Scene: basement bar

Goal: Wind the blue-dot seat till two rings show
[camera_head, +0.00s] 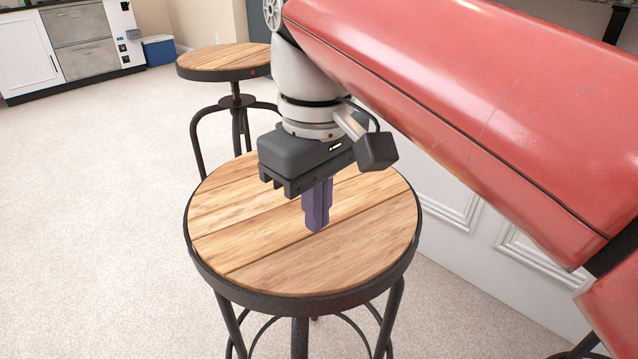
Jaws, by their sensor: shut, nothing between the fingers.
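A round stool seat (240,250) of wooden planks with a dark metal rim stands in front of me. No blue dot shows on the part of its rim that I see, and my gripper and arm cover part of its top. Its dark central post (299,338) shows only in part below the seat, and no rings can be made out on it. My gripper (316,222) points down over the middle of the seat. Its purple fingers are shut together and empty. I cannot tell whether their tips touch the wood.
A second wooden stool (222,60) with a red dot on its rim stands behind, to the left. White panelling (450,195) is close on the right. A blue cooler (158,50) and cabinets (85,40) are at the far left. The pale carpet on the left is clear.

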